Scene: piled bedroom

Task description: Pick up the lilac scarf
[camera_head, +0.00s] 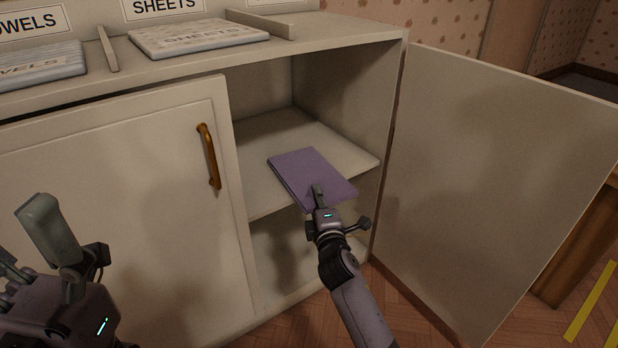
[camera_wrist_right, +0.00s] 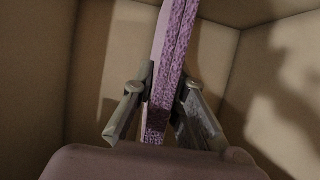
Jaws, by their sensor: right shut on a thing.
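The lilac scarf (camera_head: 308,174) is a flat folded rectangle at the upper shelf of the open cabinet, its near edge reaching the shelf's front. My right gripper (camera_head: 318,192) is at its near edge, shut on it. In the right wrist view the scarf (camera_wrist_right: 174,50) shows edge-on as a speckled purple strip between the two fingers of the right gripper (camera_wrist_right: 160,105). I cannot tell whether the scarf still touches the shelf. My left gripper (camera_head: 50,235) is at the lower left, away from the scarf; its finger opening is not clear.
The upper shelf (camera_head: 262,190) is otherwise bare, with a lower compartment beneath. The right door (camera_head: 490,170) stands wide open; the left door (camera_head: 120,190) with a brass handle (camera_head: 208,157) is closed. Folded sheets (camera_head: 198,37) and towels (camera_head: 40,66) lie on top near labels.

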